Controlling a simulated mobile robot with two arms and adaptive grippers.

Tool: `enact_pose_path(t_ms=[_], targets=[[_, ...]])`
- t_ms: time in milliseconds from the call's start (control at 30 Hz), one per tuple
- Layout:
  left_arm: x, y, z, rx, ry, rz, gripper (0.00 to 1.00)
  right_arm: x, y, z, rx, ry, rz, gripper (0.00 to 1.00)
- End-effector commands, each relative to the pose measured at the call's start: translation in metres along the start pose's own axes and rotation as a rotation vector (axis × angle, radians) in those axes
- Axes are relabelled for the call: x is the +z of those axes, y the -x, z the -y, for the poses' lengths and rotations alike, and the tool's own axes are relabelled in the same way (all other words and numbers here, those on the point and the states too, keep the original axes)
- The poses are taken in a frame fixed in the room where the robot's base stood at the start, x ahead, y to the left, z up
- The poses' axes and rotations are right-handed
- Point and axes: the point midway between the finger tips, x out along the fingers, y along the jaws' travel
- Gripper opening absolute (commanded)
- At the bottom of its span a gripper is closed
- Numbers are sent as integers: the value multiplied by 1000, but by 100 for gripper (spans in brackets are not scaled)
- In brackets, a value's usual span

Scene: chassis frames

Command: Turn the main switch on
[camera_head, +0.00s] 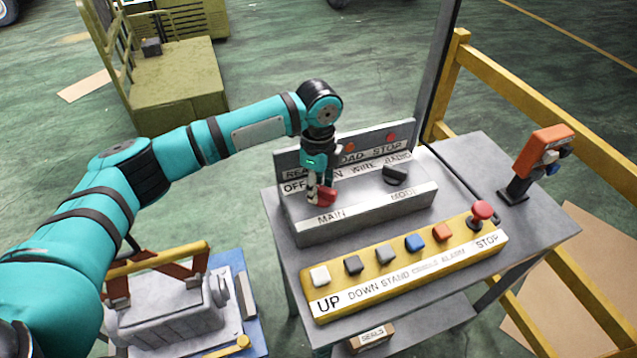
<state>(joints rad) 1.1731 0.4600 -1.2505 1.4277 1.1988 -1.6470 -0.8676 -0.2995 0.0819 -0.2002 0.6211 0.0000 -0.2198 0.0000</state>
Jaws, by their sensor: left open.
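The main switch (327,196) is a red knob above the MAIN label on the grey control box (400,203). The OFF and ON markings are on the panel behind it, partly covered by my gripper. My left gripper (314,195) reaches down from above, with its open fingers at the left side of the red knob. I cannot tell whether the fingers touch the knob or sit around it. My right gripper is not in view.
A dark mode knob (396,175) sits right of the main switch. In front is a yellow button panel (395,280) with several buttons and a red stop button (481,212). An orange device (543,150) stands at the table's right. Yellow railing (540,115) runs behind.

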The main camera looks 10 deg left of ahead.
Motion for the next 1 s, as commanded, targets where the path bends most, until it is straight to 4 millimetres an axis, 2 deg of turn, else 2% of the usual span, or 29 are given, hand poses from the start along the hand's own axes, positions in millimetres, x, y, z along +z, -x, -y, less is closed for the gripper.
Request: enact_pose_path(t_ms=[300,633,1000], targets=[[0,-4,0,0,-1,0,40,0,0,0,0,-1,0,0],[0,-3,0,0,-1,0,0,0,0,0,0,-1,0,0],[0,-2,0,2,-30,-1,0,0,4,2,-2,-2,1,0]])
